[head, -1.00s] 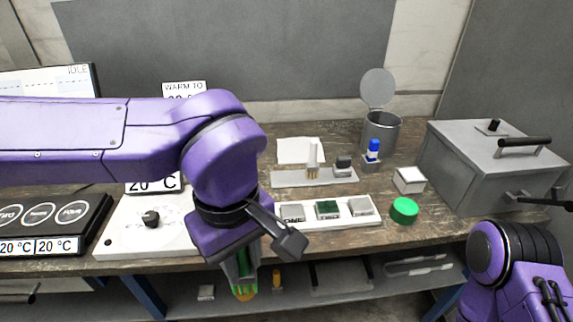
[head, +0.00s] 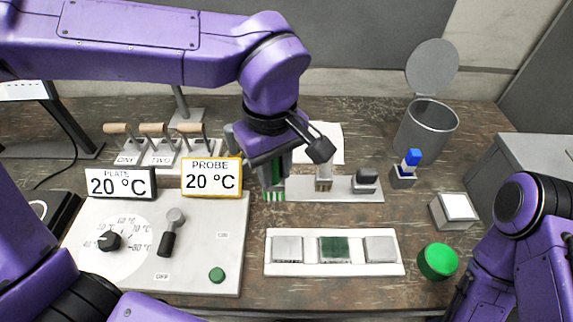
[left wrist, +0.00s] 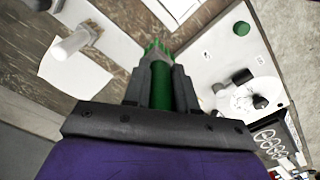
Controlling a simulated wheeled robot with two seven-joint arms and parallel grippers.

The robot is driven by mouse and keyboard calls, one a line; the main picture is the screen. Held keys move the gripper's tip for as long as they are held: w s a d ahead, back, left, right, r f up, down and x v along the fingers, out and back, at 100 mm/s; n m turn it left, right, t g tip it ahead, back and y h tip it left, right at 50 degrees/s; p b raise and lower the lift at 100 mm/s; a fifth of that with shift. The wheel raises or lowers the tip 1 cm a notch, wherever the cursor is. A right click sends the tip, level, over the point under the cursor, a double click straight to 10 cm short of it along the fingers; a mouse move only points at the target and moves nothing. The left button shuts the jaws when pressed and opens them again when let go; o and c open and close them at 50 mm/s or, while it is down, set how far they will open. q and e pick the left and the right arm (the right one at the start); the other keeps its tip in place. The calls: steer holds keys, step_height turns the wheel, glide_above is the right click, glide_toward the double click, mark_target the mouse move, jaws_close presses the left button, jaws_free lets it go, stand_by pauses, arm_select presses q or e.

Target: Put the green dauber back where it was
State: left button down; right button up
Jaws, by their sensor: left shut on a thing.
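My left gripper (head: 272,172) is shut on the green dauber (head: 274,195), which points down with its green bristle tip at the left end of the grey rack (head: 345,192). I cannot tell whether the tip touches the rack. In the left wrist view the green dauber (left wrist: 161,85) sits between the gripper's fingers, bristles pointing away from the wrist. A pale-bristled dauber (head: 323,178) and a dark-topped block (head: 366,180) stand on the rack to the right. My right arm shows at the right edge; its gripper is out of view.
A white tray with three square pads, the middle one green (head: 334,249), lies in front of the rack. A control panel (head: 200,265) is at the left. A green round lid (head: 438,261), white-topped box (head: 455,210), blue-capped item (head: 410,162) and open metal can (head: 427,128) are at the right.

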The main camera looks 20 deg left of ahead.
arm_select(q)
steer(key=w+f, duration=0.3)
steer(key=w+a+f+p, duration=0.1)
steer(key=w+f, duration=0.2)
steer(key=f, duration=0.1)
steer(key=w+f, duration=0.3)
steer(key=shift+w+a+f+p, duration=0.2)
steer(key=shift+w+f+p, duration=0.1)
steer(key=shift+w+p, duration=0.1)
steer(key=shift+w+f, duration=0.15)
steer(key=shift+f, duration=0.2)
steer(key=shift+f, duration=0.1)
steer(key=c, duration=0.9)
jaws_free()
step_height(320, 180, up, 12)
steer(key=shift+r, duration=0.2)
